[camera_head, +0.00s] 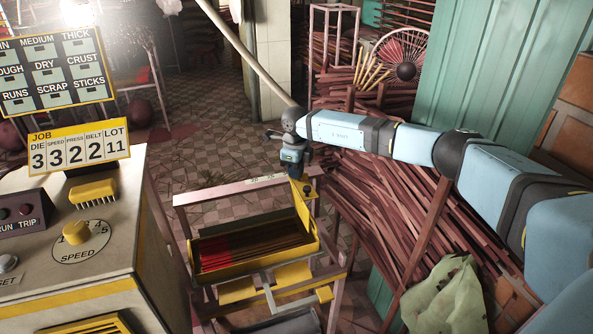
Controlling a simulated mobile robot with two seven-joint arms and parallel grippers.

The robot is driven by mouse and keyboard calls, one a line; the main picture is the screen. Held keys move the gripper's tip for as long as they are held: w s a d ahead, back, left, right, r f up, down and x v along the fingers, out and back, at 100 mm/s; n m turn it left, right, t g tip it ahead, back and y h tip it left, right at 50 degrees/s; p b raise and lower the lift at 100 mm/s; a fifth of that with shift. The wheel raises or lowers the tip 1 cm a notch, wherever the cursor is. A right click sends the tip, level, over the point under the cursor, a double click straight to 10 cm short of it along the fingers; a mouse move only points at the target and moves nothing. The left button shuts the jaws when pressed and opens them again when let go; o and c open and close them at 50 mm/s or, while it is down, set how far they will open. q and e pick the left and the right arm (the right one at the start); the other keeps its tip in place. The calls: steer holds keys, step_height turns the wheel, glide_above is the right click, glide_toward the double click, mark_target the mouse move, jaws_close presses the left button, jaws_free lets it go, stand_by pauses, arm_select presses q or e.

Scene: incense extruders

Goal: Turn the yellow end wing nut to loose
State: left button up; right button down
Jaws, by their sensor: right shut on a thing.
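My right gripper (301,186) reaches in from the right and points down at the far right corner of a pale metal stand. It is shut on a small yellow piece, which looks like the yellow end wing nut (308,190). The fingers hide most of it, so its angle cannot be told. Just below it is the yellow-edged tray (312,243) with red and dark sticks inside. My left gripper is not in view.
A machine cabinet (80,255) with a yellow speed knob (76,232) stands at the left. A board reading JOB (79,147) rises behind it. Bundles of reddish sticks (385,205) lie behind and below my right arm. Tiled floor (205,130) is open at the back.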

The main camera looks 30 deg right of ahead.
steer(key=shift+a+n, duration=0.1)
steer(key=shift+n, duration=1.1)
steer(key=c, duration=1.3)
jaws_free()
steer(key=shift+s, duration=0.1)
steer(key=shift+o, duration=0.2)
steer(key=shift+r, duration=0.1)
step_height(320, 180, up, 14)
steer(key=shift+a+f, duration=0.1)
steer(key=shift+f, duration=0.15)
